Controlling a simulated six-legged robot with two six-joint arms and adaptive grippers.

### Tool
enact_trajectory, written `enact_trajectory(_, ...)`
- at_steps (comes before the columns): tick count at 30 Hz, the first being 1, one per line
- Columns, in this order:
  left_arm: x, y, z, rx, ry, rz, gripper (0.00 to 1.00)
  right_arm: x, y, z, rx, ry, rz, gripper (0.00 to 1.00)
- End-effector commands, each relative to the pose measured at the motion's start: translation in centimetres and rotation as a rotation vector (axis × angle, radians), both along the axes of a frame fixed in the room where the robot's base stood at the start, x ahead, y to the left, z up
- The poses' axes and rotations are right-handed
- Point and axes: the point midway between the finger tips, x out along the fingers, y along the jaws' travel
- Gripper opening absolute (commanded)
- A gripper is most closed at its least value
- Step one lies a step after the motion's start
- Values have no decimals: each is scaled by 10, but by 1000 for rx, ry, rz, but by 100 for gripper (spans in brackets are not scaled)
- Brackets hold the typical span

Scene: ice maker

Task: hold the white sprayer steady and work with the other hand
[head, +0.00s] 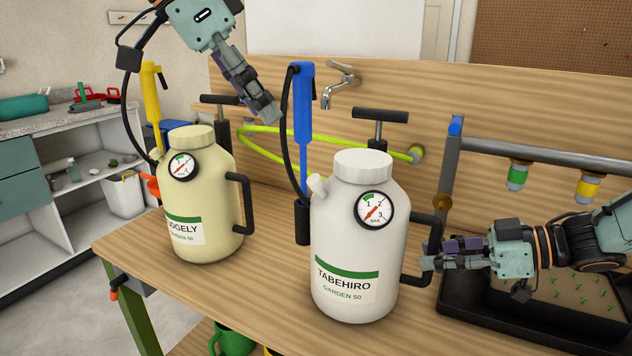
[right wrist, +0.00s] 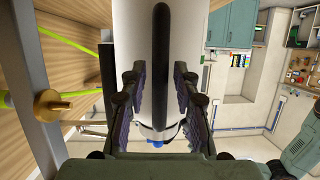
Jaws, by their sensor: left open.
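The white sprayer (head: 355,245), labelled TABEHIRO, stands upright on the wooden bench with a dial gauge and a black handle (head: 427,222) on its right side. My right gripper (head: 428,256) is at that handle. In the right wrist view, the fingers of my right gripper (right wrist: 160,95) stand apart on either side of the handle (right wrist: 161,50), with gaps between. My left gripper (head: 270,112) is open and empty, pointing down beside the blue spray lance (head: 303,110), behind and above the white sprayer. I cannot tell whether it touches the lance.
A cream sprayer (head: 205,225) with a yellow lance (head: 152,95) stands at the left of the bench (head: 270,290). A tap (head: 335,85) and a green hose (head: 270,145) are behind. A black tray (head: 470,300) with seedlings and a metal pipe (head: 550,155) are at the right.

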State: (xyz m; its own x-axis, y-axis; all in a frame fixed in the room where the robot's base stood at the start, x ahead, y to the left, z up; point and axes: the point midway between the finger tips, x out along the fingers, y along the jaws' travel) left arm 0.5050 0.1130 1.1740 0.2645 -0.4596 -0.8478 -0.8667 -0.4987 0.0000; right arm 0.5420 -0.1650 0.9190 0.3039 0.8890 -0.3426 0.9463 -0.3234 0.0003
Motion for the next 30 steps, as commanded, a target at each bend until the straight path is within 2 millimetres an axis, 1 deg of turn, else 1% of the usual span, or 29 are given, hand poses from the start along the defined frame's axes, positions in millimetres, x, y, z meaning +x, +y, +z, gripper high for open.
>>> enact_trajectory(10, 0, 0, 2, 0, 0, 0, 45, 0, -1, 1, 0, 1, 0, 36)
enact_trajectory(30, 0, 0, 49, 0, 0, 0, 45, -11, -32, 15, 0, 1, 0, 36)
